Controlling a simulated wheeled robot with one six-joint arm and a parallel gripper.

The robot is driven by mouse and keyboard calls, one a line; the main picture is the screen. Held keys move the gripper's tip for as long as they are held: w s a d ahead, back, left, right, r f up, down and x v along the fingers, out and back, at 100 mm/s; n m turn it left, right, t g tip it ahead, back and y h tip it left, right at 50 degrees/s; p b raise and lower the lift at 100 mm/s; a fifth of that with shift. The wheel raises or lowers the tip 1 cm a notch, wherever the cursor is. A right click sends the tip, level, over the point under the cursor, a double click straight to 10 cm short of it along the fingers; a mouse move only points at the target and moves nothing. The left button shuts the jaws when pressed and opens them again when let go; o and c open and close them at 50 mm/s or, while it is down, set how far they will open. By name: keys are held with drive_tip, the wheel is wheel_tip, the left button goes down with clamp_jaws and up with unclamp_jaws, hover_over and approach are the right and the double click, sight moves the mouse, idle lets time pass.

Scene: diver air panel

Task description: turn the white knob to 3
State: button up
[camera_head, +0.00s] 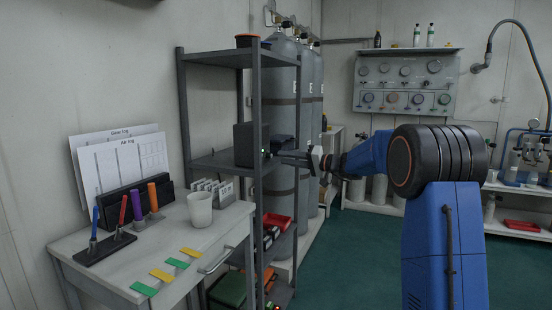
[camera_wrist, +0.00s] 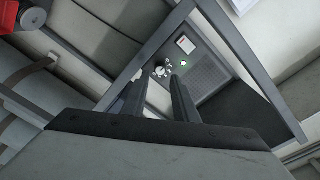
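A dark box (camera_head: 243,145) stands on the middle shelf of a grey rack. Its front face (camera_wrist: 207,75) shows in the wrist view with a small white knob (camera_wrist: 161,69), a green light (camera_wrist: 183,64) and a white label (camera_wrist: 186,44). The marks around the knob are too small to read. My gripper (camera_wrist: 160,82) is open and empty, its two fingers apart. The knob shows just beyond and between the fingertips; whether they touch it I cannot tell. In the head view my gripper (camera_head: 284,157) is at the rack, just right of the box.
Rack posts (camera_head: 257,150) stand close to my gripper. Tall grey cylinders (camera_head: 280,85) stand behind the rack. A white desk (camera_head: 165,235) with a cup (camera_head: 200,209) and pens is at the left. A gauge panel (camera_head: 405,83) hangs on the back wall. The green floor (camera_head: 360,250) is clear.

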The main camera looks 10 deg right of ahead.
sight(271, 156)
drive_tip(key=shift+x, duration=2.5)
drive_tip(key=shift+c, duration=0.4)
clamp_jaws()
